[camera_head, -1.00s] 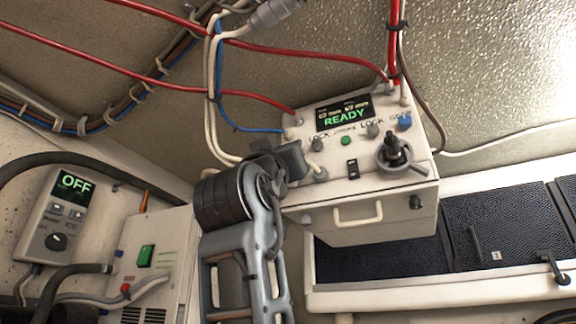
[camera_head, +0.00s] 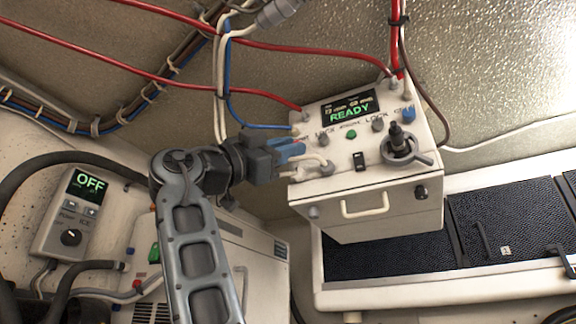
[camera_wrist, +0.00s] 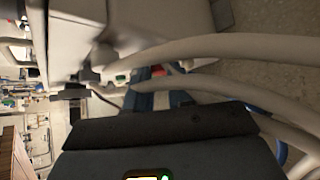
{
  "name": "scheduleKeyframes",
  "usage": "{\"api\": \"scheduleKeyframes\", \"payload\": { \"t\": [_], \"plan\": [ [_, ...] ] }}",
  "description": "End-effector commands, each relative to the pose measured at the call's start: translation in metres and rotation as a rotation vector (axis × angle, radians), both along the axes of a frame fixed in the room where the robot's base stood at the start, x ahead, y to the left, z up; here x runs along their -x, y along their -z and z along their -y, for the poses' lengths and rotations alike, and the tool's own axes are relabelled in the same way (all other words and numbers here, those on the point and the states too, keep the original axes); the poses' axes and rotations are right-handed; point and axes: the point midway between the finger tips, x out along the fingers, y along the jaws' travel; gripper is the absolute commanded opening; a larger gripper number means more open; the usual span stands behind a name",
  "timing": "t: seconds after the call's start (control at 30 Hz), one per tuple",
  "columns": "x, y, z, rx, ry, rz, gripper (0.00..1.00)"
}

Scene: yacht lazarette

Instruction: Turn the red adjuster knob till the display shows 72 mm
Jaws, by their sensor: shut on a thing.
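The white control box (camera_head: 330,190) stands at centre right in the head view. Its display (camera_head: 348,108) shows READY in green, with small readings above too blurred to read surely. My gripper (camera_head: 299,153) is at the box's left side, its blue fingertips close to the panel edge. In the wrist view, my gripper (camera_wrist: 152,84) is shut around a small red piece, which looks like the red adjuster knob (camera_wrist: 157,71). Most of the knob is hidden by the fingers, and I cannot make it out in the head view.
A black lever (camera_head: 400,143), a green button (camera_head: 351,134) and a blue knob (camera_head: 408,114) are on the box top. Pale hoses (camera_wrist: 210,48) pass close to my fingers. A grey unit (camera_head: 68,215) showing OFF is at the left.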

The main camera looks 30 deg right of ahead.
Motion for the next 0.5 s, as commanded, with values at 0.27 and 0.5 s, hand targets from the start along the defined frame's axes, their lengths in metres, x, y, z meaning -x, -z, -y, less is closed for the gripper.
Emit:
{"api": "scheduleKeyframes", "payload": {
  "t": [0.27,0.5],
  "plan": [
    [-0.0006,-0.0021,-0.001,-0.037,-0.002,0.053,0.0],
    [-0.0006,-0.0013,-0.0009,-0.042,-0.002,0.059,0.0]
  ]
}}
